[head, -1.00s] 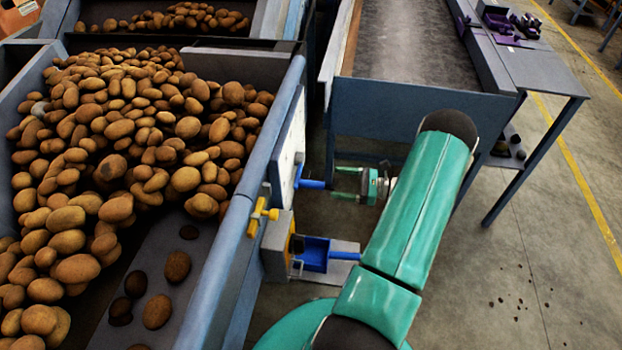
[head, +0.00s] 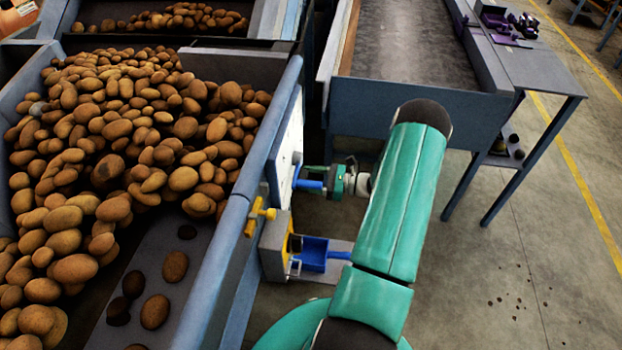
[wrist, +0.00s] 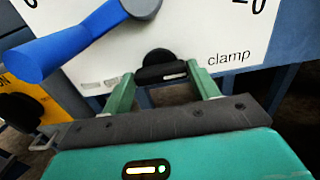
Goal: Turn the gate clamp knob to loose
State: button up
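The clamp knob (wrist: 158,56) is a black round knob with a dark bar across its front and a pale mark on the bar. It sits low on a white panel (wrist: 225,35), left of the printed word "clamp". My gripper (wrist: 162,74) has its two green fingers spread, one on each side of the bar; the gaps look small and I cannot tell whether they touch. In the head view my gripper (head: 318,178) is at the panel (head: 288,138), beside the blue lever handle (head: 309,185); the knob cannot be made out there.
The blue lever (wrist: 70,45) is close above and left of my fingers. Below, a blue scoop-like part (head: 314,254) and a yellow handle (head: 259,215) sit by the hopper. Potatoes (head: 120,140) fill the hopper at left. A conveyor (head: 410,45) stands behind; open floor is at right.

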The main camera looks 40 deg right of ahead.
jog(key=c, duration=0.3)
jog(key=shift+n, duration=0.3)
jog(key=n, duration=1.7)
jog(key=shift+s+f, duration=0.1)
jog(key=shift+f, duration=0.05)
jog(key=shift+n, duration=0.3)
jog(key=o, duration=1)
jog(key=shift+c, duration=0.2)
